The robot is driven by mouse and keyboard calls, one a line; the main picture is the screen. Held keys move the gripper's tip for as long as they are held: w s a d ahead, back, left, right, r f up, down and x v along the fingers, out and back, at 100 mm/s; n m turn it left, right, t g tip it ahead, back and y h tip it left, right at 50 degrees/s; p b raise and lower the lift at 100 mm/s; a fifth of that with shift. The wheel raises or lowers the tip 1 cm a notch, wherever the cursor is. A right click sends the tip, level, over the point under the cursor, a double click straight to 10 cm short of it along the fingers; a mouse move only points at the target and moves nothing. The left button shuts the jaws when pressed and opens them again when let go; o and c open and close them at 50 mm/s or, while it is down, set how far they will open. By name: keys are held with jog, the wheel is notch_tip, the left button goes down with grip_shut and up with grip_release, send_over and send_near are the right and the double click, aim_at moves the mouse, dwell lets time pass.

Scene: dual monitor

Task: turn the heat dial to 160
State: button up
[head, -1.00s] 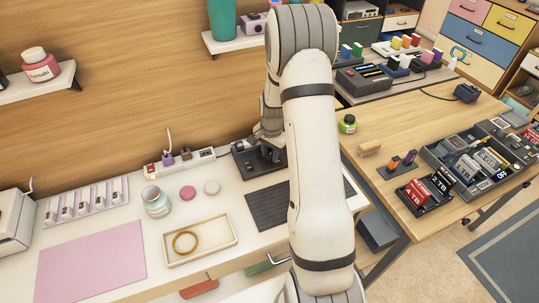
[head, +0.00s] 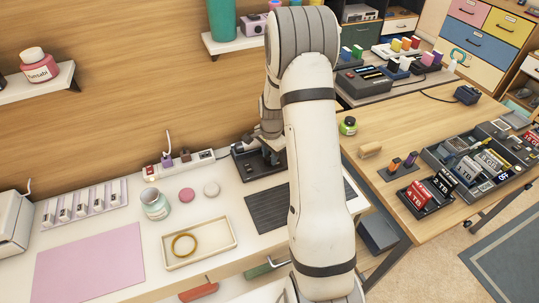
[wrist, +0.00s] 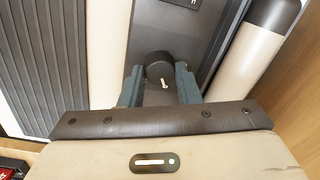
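The heat dial (wrist: 159,68) is a round dark knob with a small white mark, on a dark station in the wrist view. The white mark leans slightly to the right. My gripper (wrist: 160,76) has one finger on each side of the dial, close against it, and looks shut on it. Any thin gap between fingers and dial is too small to make out. In the head view, the dark station (head: 243,163) stands at the back of the white desk. My gripper is over it there, and my arm and gripper hide the dial. No number on the dial is readable.
A ribbed dark mat (head: 268,208) lies in front of the station. A power strip (head: 178,164), a jar (head: 155,203) and a tray with a ring (head: 167,262) are to the left. The wooden wall is close behind.

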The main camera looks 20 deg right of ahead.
jog(key=o, duration=0.5)
jog(key=shift+c, duration=0.2)
jog(key=shift+r, duration=0.1)
jog(key=shift+s+r, duration=0.15)
jog(key=shift+r, duration=3.7)
